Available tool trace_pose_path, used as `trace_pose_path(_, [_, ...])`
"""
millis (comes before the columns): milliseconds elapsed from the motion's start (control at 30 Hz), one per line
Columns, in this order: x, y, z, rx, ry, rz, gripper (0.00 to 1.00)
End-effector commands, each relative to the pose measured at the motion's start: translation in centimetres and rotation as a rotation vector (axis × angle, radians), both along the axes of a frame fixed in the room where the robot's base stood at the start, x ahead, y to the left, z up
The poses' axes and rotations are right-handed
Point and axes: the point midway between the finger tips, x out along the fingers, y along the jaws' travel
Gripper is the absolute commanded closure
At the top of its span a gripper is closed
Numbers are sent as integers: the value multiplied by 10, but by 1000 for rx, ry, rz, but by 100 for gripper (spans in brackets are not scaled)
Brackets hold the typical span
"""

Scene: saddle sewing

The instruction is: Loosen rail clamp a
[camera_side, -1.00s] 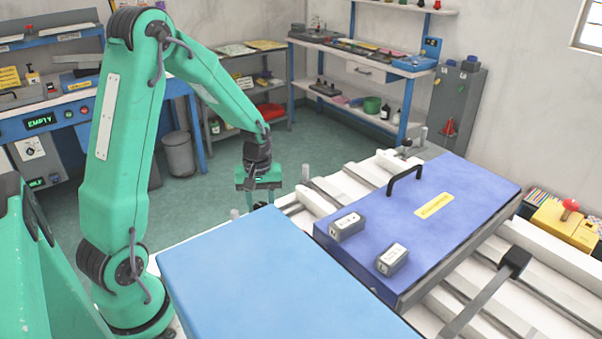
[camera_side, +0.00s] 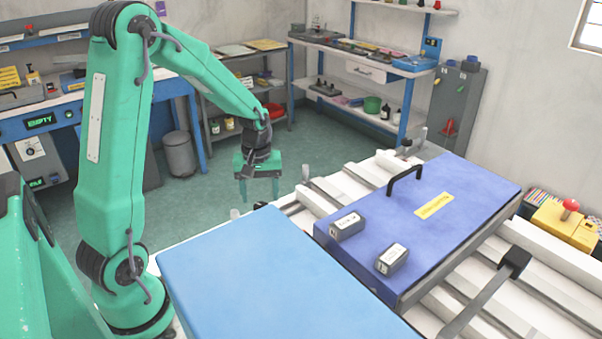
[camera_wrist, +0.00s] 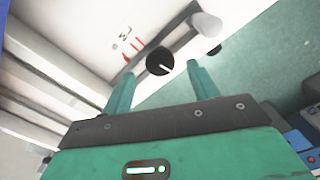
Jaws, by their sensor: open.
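My gripper (camera_side: 259,199) hangs with its fingers down beyond the blue slab, near the far left edge of the white bench. It is open, and nothing is between its fingers. In the wrist view, a round black knob with a white line (camera_wrist: 160,62) shows between and beyond the fingertips (camera_wrist: 160,70). The knob is on a dark strip on a white surface with red marks and small lettering. It appears to be a rail clamp knob, but I cannot read which one. A pale grey post (camera_wrist: 206,26) stands beside it. The knob cannot be made out in the side view.
A light blue slab (camera_side: 265,275) lies in front of my gripper. A darker blue panel (camera_side: 370,222) with a black handle (camera_side: 405,179) and two small grey blocks lies to the right. Short grey posts (camera_side: 305,172) stand at the bench edge. Open floor lies behind my gripper.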

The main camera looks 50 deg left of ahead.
Motion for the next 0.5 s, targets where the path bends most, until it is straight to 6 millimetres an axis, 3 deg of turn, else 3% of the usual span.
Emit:
trace_pose_path(233, [1,0,33,1,-4,0,40])
trace_pose_path(500, [0,0,46,0,-1,0,40])
